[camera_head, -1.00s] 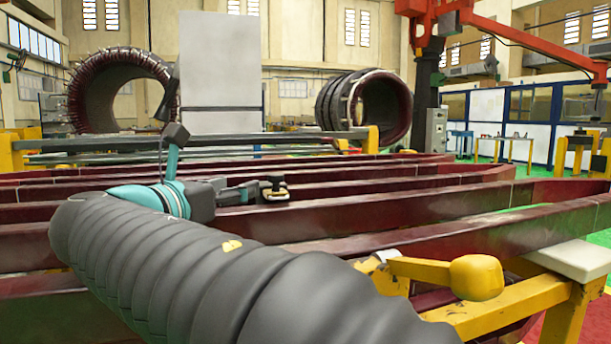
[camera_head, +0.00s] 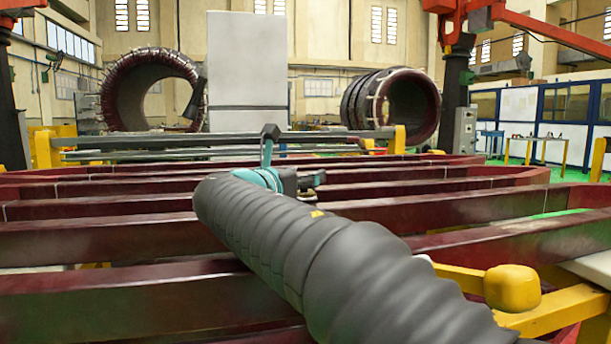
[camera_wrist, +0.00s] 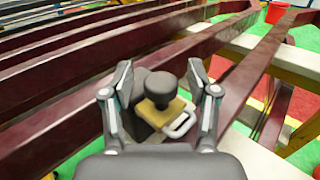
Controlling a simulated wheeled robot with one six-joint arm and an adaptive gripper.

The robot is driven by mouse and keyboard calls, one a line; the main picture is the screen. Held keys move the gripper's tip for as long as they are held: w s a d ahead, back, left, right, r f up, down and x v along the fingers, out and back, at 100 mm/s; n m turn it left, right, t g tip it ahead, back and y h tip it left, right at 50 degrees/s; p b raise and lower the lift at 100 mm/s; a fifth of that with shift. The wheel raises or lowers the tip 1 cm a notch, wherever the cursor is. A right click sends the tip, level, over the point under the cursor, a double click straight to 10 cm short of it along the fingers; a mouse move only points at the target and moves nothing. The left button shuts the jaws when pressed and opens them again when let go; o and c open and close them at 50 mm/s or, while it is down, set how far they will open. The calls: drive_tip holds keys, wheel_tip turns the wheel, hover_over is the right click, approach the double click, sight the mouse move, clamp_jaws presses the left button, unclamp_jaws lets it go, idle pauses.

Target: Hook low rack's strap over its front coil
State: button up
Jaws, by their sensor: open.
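Long maroon coils lie across the yellow low rack (camera_head: 560,318). The front coil (camera_head: 110,300) is the nearest bar, partly covered by my arm. My gripper (camera_wrist: 160,75) is open above the coils. Between its fingers is a dark round knob (camera_wrist: 160,88) on a yellow pad with a pale metal loop (camera_wrist: 180,125); the fingers stand apart on either side. I cannot tell whether this is the strap or whether anything touches it. In the head view my gripper (camera_head: 308,181) is mostly hidden behind my arm. No strap band shows clearly.
A yellow arm with a rounded end (camera_head: 512,287) sticks out at the front right of the rack. More coils (camera_head: 400,188) lie behind. Two large stator rings (camera_head: 150,90) and a grey cabinet (camera_head: 248,70) stand at the back. A red bucket (camera_wrist: 277,10) shows in the wrist view.

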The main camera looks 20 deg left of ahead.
drive_tip(key=shift+w, duration=0.1)
clamp_jaws()
drive_tip(key=s+d, duration=0.4)
drive_tip(key=s, duration=0.3)
drive_tip(key=s+d+b, duration=0.1)
drive_tip(key=s+d, duration=0.4)
drive_tip(key=s, duration=0.3)
drive_tip(key=s+d+b, duration=0.1)
drive_tip(key=s+d, duration=0.3)
drive_tip(key=s, duration=0.3)
drive_tip(key=shift+s+d, duration=0.25)
drive_tip(key=shift+d, duration=0.15)
drive_tip(key=shift+s+d, duration=0.25)
drive_tip(key=shift+s, duration=0.1)
drive_tip(key=shift+f, duration=0.1)
unclamp_jaws()
drive_tip(key=shift+s, duration=0.1)
drive_tip(key=v, duration=1.2)
